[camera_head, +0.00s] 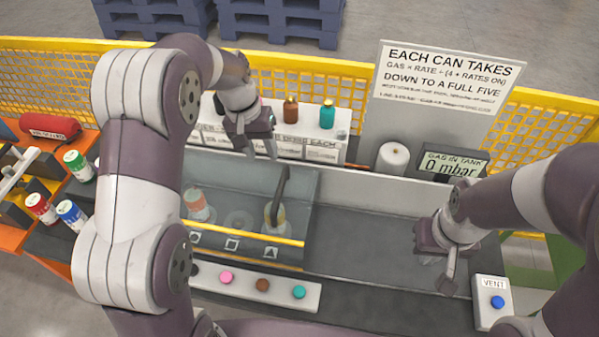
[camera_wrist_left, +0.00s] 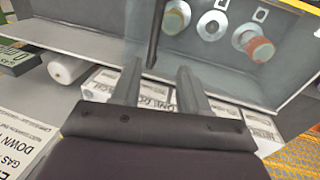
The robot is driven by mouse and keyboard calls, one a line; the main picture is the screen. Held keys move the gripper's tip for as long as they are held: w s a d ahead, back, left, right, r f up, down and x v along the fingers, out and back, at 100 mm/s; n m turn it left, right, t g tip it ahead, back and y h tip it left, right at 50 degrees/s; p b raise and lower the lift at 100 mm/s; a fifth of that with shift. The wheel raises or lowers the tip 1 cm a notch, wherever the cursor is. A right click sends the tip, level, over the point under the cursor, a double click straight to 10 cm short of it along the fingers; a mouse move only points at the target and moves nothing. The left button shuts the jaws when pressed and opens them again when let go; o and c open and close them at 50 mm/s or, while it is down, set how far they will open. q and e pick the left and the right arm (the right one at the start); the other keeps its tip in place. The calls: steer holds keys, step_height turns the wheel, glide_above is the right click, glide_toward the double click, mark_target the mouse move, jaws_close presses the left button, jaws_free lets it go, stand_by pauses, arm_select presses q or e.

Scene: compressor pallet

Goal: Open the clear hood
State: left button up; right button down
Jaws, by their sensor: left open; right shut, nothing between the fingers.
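The clear hood (camera_head: 235,185) is a see-through cover at the grey box with the yellow front edge. Its exact tilt is hard to tell. A dark curved bar (camera_head: 280,192) stands up at the box's right part; in the left wrist view the bar (camera_wrist_left: 157,35) reaches down between my finger lines. My left gripper (camera_head: 262,155) is open above the box's back edge; its fingers also show in the left wrist view (camera_wrist_left: 158,75). Contact with the bar cannot be told. My right gripper (camera_head: 442,280) is shut and empty above the dark bench, right of the box.
Inside the box stand an orange-labelled can (camera_head: 197,205) and a yellowish one (camera_head: 274,215). A white shelf behind holds a brown bottle (camera_head: 290,110) and a teal one (camera_head: 328,116). A gauge reads 0 mbar (camera_head: 452,166). Coloured buttons (camera_head: 262,286) line the front; a VENT box (camera_head: 493,302) is right.

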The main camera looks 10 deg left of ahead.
mark_target(279, 191)
arm_select(q)
steer(key=d+f, duration=0.1)
steer(key=f, duration=0.2)
steer(key=d+f, duration=0.1)
steer(key=f, duration=0.3)
steer(key=s+d+f, duration=0.1)
steer(key=f, duration=0.3)
steer(key=shift+s+f+p, duration=0.1)
steer(key=shift+f+p, duration=0.05)
steer(key=shift+p, duration=0.25)
steer(key=shift+s+d+f, duration=0.1)
steer(key=shift+d+f, duration=0.15)
steer(key=shift+f, duration=0.05)
arm_select(e)
steer(key=shift+s+d+r, duration=0.35)
steer(key=shift+d+r, duration=0.05)
arm_select(q)
steer(key=shift+a, duration=0.1)
steer(key=c, duration=0.5)
jaws_close()
arm_select(e)
steer(key=shift+w, duration=0.1)
